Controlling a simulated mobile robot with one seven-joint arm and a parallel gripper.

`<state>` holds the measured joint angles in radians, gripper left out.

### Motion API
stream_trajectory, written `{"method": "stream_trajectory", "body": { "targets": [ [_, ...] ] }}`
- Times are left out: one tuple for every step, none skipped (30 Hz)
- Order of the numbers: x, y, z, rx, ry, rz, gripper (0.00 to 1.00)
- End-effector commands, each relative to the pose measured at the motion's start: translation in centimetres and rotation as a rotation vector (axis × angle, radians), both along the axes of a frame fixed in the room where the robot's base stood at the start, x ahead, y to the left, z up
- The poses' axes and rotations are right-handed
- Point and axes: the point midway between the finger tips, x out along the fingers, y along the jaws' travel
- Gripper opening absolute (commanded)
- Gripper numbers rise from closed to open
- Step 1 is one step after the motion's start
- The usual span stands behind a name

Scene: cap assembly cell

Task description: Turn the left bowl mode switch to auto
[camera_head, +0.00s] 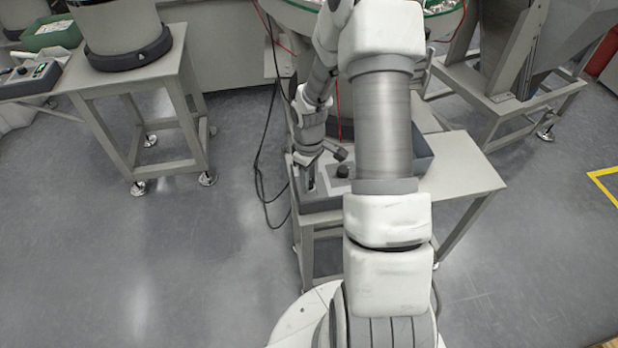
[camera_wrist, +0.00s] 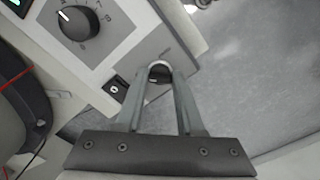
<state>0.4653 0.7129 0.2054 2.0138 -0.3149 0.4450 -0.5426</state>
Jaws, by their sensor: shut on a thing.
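A control box (camera_head: 330,187) sits on the front of the middle table, below my arm.
A larger black dial (camera_wrist: 78,19) with a white pointer and a black rocker switch (camera_wrist: 117,87) are beside the knob. Another control box (camera_head: 30,75) is at the far left. A black cable (camera_head: 262,165) hangs left of the table. Open grey floor lies in front.

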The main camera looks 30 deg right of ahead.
Motion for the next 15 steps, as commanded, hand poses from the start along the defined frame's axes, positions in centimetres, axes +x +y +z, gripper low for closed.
{"method": "stream_trajectory", "body": {
  "targets": [
    [0.08, -0.01, 0.07, -0.001, -0.002, 0.004, 0.0],
    [0.08, -0.02, 0.07, -0.001, -0.002, 0.004, 0.0],
    [0.08, -0.02, 0.07, -0.001, -0.002, 0.004, 0.0],
    [0.08, -0.02, 0.07, -0.001, -0.002, 0.004, 0.0],
    [0.08, -0.02, 0.07, -0.001, -0.002, 0.004, 0.0],
    [0.08, -0.02, 0.07, -0.001, -0.002, 0.004, 0.0],
    [0.08, -0.02, 0.07, -0.001, -0.002, 0.004, 0.0],
    [0.08, -0.02, 0.07, -0.001, -0.002, 0.004, 0.0],
    [0.08, -0.02, 0.07, -0.001, -0.002, 0.004, 0.0],
    [0.08, -0.02, 0.07, -0.001, -0.002, 0.004, 0.4],
    [0.08, -0.01, 0.07, -0.001, -0.002, 0.004, 0.46],
    [0.08, -0.01, 0.07, -0.001, -0.002, 0.003, 0.53],
    [0.07, -0.02, 0.06, -0.001, -0.002, 0.003, 0.58],
    [0.06, -0.01, 0.06, -0.001, -0.002, 0.003, 0.64],
    [0.05, -0.01, 0.05, 0.0, -0.001, 0.003, 0.67]
  ]
}}
